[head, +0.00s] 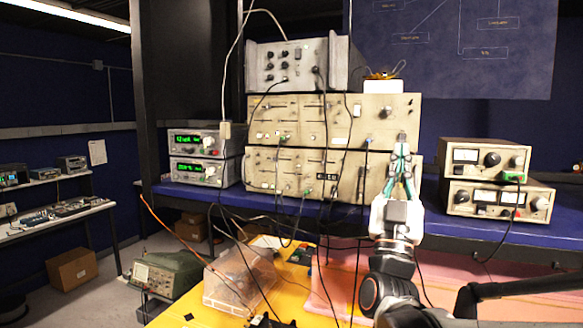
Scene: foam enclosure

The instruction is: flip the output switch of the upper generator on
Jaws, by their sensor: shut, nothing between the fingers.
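Two wide beige panel units are stacked on the blue shelf, the upper generator (335,128) directly on the lower one (290,174). The upper front carries sliders, a pale rectangular switch-like part (357,110), a knob near its right end and several plugged cables. Which control is the output switch, and its position, I cannot tell. My gripper (401,138) points upward in front of the right end of the stack. Its green-and-grey fingers are shut and empty. The tips overlap the upper unit's lower right edge; contact cannot be judged. My gripper hides part of the lower unit's right side.
A grey knobbed unit (290,65) stands on the stack. Two green-display units (200,143) stand left, two meter units (487,158) right. Cables hang across the fronts and shelf edge. A clear plastic bin (238,280) sits on the yellow surface below.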

